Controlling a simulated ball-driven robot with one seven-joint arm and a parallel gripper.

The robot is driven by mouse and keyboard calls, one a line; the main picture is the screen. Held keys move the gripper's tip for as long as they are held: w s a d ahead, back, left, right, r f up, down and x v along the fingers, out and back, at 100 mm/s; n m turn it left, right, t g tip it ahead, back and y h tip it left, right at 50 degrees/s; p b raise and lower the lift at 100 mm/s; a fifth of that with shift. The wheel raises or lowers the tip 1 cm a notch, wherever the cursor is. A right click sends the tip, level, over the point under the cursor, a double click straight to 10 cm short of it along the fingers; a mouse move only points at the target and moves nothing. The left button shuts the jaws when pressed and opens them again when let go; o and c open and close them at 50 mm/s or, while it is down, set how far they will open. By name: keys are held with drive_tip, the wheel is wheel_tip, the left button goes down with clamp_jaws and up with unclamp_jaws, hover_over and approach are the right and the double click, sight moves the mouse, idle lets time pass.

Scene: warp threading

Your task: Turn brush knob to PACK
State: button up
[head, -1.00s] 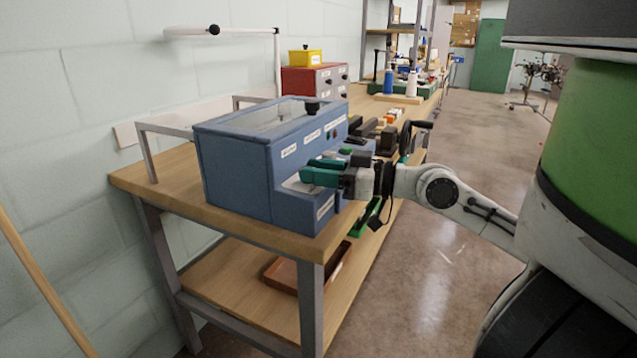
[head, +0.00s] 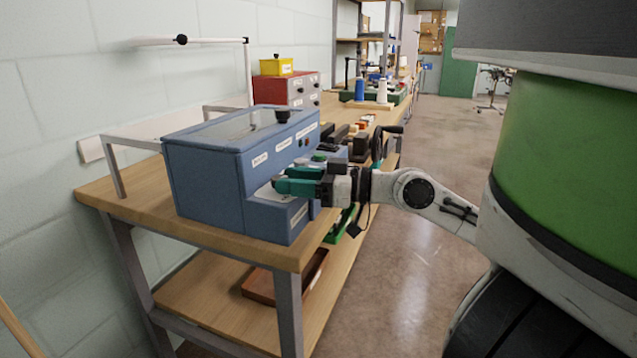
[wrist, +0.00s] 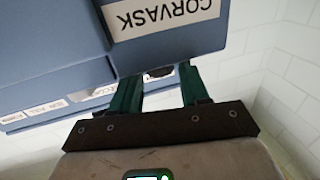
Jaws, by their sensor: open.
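A blue machine box (head: 205,185) with white labels and a clear lid stands on the near end of the workbench. My gripper (head: 276,181) is at the lower step on its front right side, with the green fingers pointing at the panel. In the wrist view the two green fingers (wrist: 158,80) are apart, one on each side of a small dark piece (wrist: 158,72) at the edge of the box. It may be the brush knob, but I cannot tell whether the fingers touch it. No PACK mark is legible. A label reading CORVASK (wrist: 160,16) shows above the fingers.
A red drawer cabinet (head: 287,91) with a yellow bin (head: 276,66) is behind. Dark parts and a handwheel (head: 377,145) are right of the box. The floor (head: 425,260) at right is clear.

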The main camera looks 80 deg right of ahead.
drive_tip(key=s, duration=1)
drive_tip(key=shift+a, duration=0.15)
